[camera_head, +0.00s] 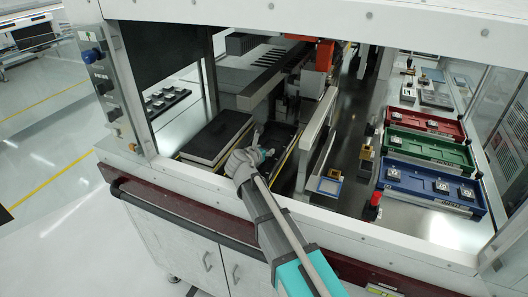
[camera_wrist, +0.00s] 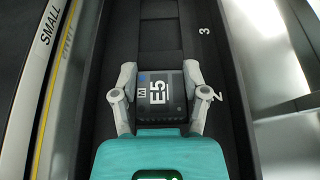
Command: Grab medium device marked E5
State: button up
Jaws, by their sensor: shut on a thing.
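The medium device marked E5 (camera_wrist: 162,96) is a dark block with a white "E5" and a small boxed "M" on its top face, in the middle of the wrist view. My gripper (camera_wrist: 160,84) has one grey finger on each side of the device and is shut on it. The device is over a dark channel (camera_wrist: 157,40); I cannot tell whether it touches the channel floor. In the head view my gripper (camera_head: 262,156) reaches into the machine opening, and the device cannot be made out there.
A number 2 and a number 3 mark the right side of the channel; a "SMALL" label (camera_wrist: 55,25) is at left. In the head view a black tray (camera_head: 215,137) lies left of my gripper. Red (camera_head: 425,122), green (camera_head: 430,148) and blue (camera_head: 430,184) trays stand at right. Frame posts bound the opening.

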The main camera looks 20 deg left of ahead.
jog(key=shift+r, duration=0.15)
notch_tip(320, 180, up, 2)
jog(key=shift+r+p, duration=0.1)
jog(key=shift+p, duration=1.05)
jog(key=s+a+r+p, duration=0.2)
jog(key=s+r+p, duration=0.8)
jog(key=s, duration=0.3)
jog(key=shift+s+r+p, duration=0.2)
jog(key=shift+s+p, duration=0.1)
jog(key=shift+s, duration=0.1)
jog(key=shift+s+a, duration=0.1)
